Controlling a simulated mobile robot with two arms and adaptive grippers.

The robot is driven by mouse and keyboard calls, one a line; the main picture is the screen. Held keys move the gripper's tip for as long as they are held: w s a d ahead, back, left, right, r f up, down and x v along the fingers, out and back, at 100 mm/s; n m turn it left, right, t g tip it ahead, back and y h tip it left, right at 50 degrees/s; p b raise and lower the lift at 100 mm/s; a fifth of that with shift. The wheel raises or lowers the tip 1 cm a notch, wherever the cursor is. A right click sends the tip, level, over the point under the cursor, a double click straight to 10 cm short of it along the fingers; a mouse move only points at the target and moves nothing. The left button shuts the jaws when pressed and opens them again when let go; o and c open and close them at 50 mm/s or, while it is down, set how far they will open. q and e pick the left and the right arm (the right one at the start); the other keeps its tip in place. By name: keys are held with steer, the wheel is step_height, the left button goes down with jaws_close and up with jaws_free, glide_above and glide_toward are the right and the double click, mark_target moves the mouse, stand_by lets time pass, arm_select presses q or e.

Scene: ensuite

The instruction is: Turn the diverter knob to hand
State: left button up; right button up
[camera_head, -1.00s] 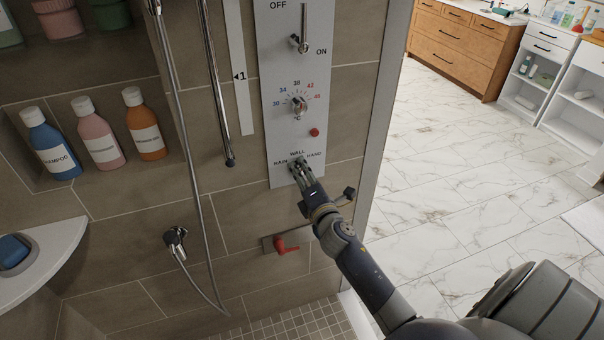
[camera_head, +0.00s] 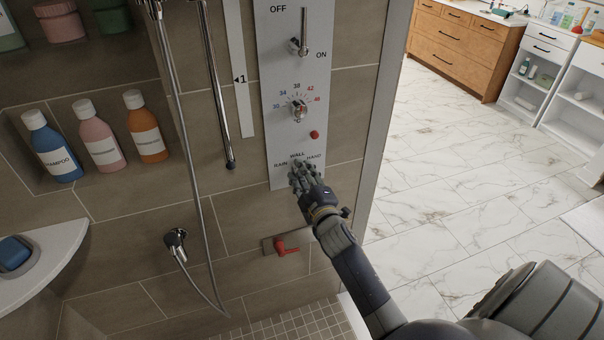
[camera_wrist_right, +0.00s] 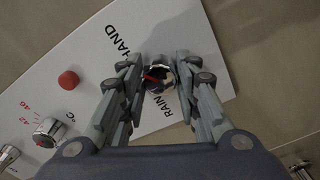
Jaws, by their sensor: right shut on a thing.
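The silver diverter knob (camera_wrist_right: 158,78) sits low on the white control panel (camera_head: 281,130) and bears a small red mark; I cannot tell for certain which label the mark points to. In the right wrist view the HAND label (camera_wrist_right: 118,40) is above left of the knob and the RAIN label (camera_wrist_right: 165,115) is below it. The WALL label (camera_head: 297,155) shows in the head view. My right gripper (camera_head: 297,171) is shut on the knob, with a finger on each side, and hides it in the head view. My left gripper is not in view.
Above the knob are a red button (camera_head: 314,135), the temperature knob (camera_head: 298,110) and the ON/OFF lever (camera_head: 300,46). A red-handled valve (camera_head: 286,247) is below. A shower hose (camera_head: 190,150) hangs to the left. Bottles stand in the wall niche. Open floor lies at right.

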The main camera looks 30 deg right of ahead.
steer(key=shift+m, duration=0.6)
steer(key=o, duration=1.1)
steer(key=v, duration=1.2)
steer(key=shift+f, duration=0.1)
